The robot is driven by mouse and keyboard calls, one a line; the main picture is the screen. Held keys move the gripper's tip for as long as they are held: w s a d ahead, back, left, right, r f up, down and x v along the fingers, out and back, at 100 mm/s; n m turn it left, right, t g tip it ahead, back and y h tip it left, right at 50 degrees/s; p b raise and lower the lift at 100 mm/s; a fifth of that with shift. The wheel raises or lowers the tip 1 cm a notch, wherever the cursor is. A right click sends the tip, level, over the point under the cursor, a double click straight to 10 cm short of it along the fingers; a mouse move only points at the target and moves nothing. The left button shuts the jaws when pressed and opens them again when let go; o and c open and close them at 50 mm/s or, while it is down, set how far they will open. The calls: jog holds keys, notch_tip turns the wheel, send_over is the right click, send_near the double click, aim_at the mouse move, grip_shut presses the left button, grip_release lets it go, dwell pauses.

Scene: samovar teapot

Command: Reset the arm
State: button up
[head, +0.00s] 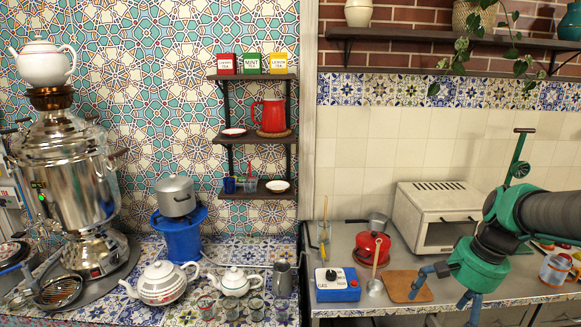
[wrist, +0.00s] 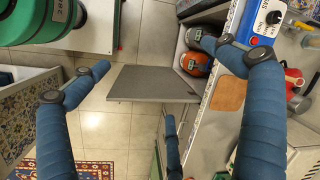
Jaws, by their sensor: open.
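My gripper (head: 445,290) is at the right of the head view, in front of the grey counter near the white toaster oven. Its green body and blue fingers show there. In the wrist view my gripper (wrist: 155,58) has its blue fingers spread wide, with nothing held between them. Below the fingers the wrist view shows a grey panel (wrist: 150,84), tiled floor and a low opening with an orange rounded object (wrist: 197,64) and a dark one. My arm hides part of the right counter in the head view.
The grey counter holds a blue gas box (head: 337,285), a red kettle (head: 371,247), a cutting board (head: 407,286) and a white toaster oven (head: 436,215). A samovar (head: 70,180), a large teapot (head: 160,284) and glasses stand on the tiled counter at left. Shelves hang above.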

jog(key=s+a+r+n+t+h, duration=0.1)
jog(key=s+a+r+n+t, duration=0.1)
jog(key=s+a, duration=0.4)
jog(key=s+a+r+n+t+h, duration=0.1)
jog(key=s+a+n, duration=0.4)
jog(key=s, duration=0.5)
jog(key=shift+a+r+t, duration=0.6)
jog(key=shift+a+r, duration=0.3)
jog(key=shift+a, duration=0.35)
